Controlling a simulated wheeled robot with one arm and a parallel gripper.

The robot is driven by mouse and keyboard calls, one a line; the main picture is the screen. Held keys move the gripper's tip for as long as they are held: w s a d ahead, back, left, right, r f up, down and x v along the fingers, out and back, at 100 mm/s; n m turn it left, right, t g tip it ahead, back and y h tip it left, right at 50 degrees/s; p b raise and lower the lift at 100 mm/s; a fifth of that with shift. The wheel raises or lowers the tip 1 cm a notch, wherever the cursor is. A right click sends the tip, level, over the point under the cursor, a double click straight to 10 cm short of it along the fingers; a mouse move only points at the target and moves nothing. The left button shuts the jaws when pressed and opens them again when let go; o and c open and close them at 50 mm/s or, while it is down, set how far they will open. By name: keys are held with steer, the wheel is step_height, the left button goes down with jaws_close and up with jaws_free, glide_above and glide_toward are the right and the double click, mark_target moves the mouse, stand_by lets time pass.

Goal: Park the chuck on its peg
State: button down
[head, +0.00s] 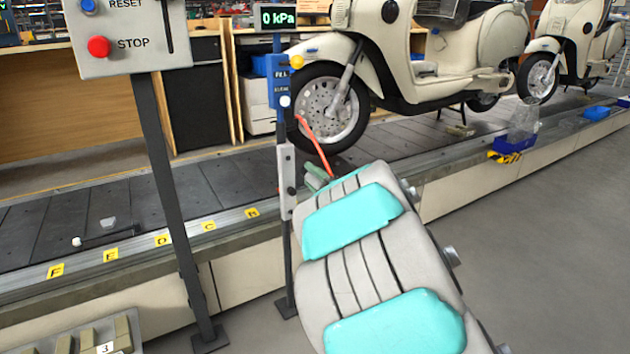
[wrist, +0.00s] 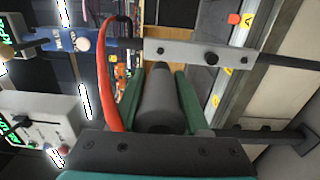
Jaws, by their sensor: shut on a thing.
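The chuck (wrist: 160,103) is a dark grey cylinder lying between the green fingers of my gripper (wrist: 159,95), which is shut on it. Its tip points at the stand and overlaps the edge of the pale plate (wrist: 190,53) in the wrist view. The peg (wrist: 212,58) is a small black stub on that plate, to the right of the chuck's tip there. In the head view the peg (head: 291,190) shows low on the plate, and my gripper (head: 318,179) is just right of it. The chuck is mostly hidden there. I cannot tell the gap between tip and plate.
A red hose (head: 314,146) runs from the stand to my gripper. The stand has a blue box (head: 281,85) and a display (head: 278,16) reading 0 kPa. A scooter (head: 410,60) stands on the slat conveyor (head: 225,185) behind. A STOP panel (head: 130,35) is on the left.

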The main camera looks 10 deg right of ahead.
mark_target(304, 170)
steer(key=shift+x, duration=3.85)
steer(key=shift+w+a+b, duration=0.2)
steer(key=shift+w+b, duration=0.3)
steer(key=shift+w, duration=0.15)
steer(key=shift+c, duration=1.6)
jaws_free()
steer(key=shift+s, duration=0.1)
